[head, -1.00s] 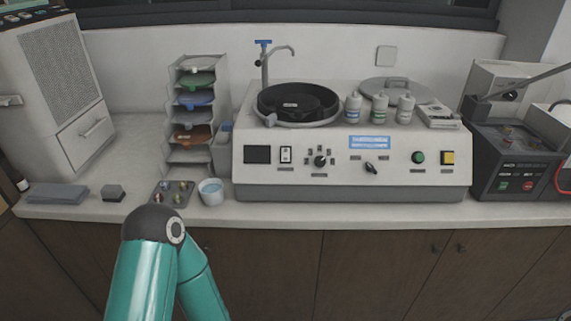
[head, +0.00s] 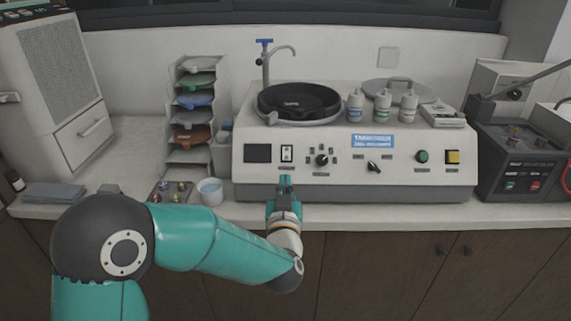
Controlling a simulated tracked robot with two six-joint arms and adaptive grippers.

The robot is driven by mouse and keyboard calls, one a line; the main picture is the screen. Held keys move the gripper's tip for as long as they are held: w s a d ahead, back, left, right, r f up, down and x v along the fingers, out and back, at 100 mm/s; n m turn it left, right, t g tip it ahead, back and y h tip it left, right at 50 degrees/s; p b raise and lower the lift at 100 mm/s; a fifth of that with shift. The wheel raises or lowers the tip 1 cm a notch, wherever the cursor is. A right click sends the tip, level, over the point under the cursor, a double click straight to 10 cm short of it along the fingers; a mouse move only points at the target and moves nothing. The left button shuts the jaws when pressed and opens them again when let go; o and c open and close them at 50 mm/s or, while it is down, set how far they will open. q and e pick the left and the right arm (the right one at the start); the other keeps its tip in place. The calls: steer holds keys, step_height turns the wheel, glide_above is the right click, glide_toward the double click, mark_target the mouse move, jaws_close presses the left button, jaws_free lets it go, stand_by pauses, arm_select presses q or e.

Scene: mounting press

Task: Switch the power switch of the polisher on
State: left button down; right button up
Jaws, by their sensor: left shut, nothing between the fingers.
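The polisher (head: 345,190) stands on the counter, with a round black platen (head: 298,98) on top. Its power switch (head: 287,153) is a small rocker in a white plate at the left of the front panel, beside a dark display (head: 257,153). The rocker's position is too small to tell. My left gripper (head: 285,179) is shut and empty, just below the switch and in front of the panel. It looks apart from the switch, though the gap in depth is hard to judge. My right gripper is not in view.
The panel also has a selector knob (head: 322,160), a black knob (head: 374,167), a green button (head: 421,156) and a yellow button (head: 453,157). A cup (head: 210,192) and a small tray of samples stand left of the polisher. A disc rack (head: 190,120) stands behind them.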

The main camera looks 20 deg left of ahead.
arm_select(q)
steer(key=shift+w, duration=0.1)
steer(key=p, duration=0.3)
glide_toward(287, 155)
step_height(287, 155, up, 3)
steer(key=w, duration=0.3)
steer(key=shift+w+a+f+p, duration=0.25)
steer(key=shift+w+a+f, duration=0.15)
steer(key=shift+w+f, duration=0.15)
steer(key=shift+w+a+f+p, duration=0.25)
steer(key=shift+w+a+f, duration=0.2)
steer(key=shift+w, duration=0.2)
steer(key=shift+w+f, duration=0.35)
steer(key=shift+f, duration=0.05)
